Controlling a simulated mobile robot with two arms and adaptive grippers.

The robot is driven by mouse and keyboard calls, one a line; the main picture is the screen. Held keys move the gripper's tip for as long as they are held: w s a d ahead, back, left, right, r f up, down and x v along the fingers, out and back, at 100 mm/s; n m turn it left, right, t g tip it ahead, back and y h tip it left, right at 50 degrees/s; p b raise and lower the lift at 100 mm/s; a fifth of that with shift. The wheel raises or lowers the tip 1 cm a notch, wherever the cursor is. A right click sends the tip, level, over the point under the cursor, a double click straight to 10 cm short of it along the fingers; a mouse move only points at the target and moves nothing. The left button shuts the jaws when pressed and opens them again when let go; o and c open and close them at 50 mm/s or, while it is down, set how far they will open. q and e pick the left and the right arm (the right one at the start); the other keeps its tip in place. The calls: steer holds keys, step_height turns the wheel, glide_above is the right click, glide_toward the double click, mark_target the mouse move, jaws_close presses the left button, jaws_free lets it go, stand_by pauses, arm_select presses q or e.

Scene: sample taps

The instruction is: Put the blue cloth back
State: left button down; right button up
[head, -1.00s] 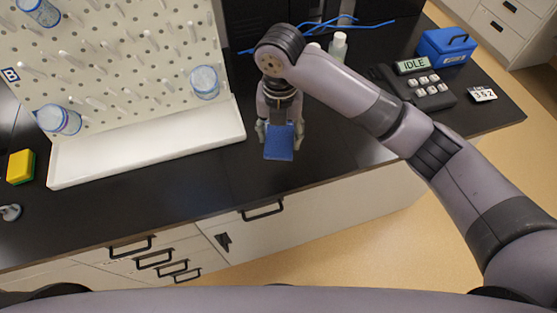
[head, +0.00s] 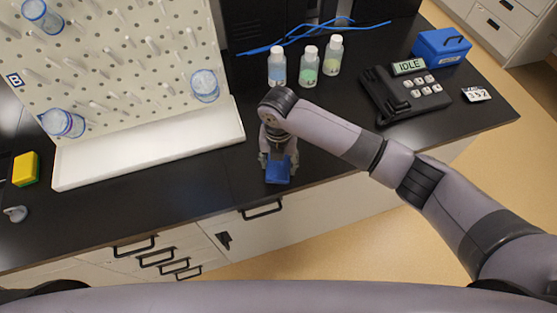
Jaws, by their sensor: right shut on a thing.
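The blue cloth (head: 278,174) is a small folded blue piece at the front edge of the black counter, in the middle of the head view. My right gripper (head: 278,160) points down and is shut on the cloth. I cannot tell whether the cloth touches the counter. The gripper's upper part is partly covered by my own wrist. My left gripper is not in view.
A white pegboard rack (head: 150,148) with several beakers stands at left. A yellow sponge (head: 25,169) lies beside it. Three bottles (head: 308,68) stand behind my wrist. A black device reading IDLE (head: 406,92) and a blue box (head: 441,46) are at right.

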mark_target(278, 165)
steer(key=shift+f, duration=0.1)
steer(key=o, duration=0.7)
steer(key=shift+c, duration=0.2)
steer(key=o, duration=0.5)
steer(key=shift+c, duration=0.2)
steer(key=shift+r, duration=0.6)
step_height(278, 165, up, 11)
steer(key=b, duration=0.2)
steer(key=shift+a, duration=0.1)
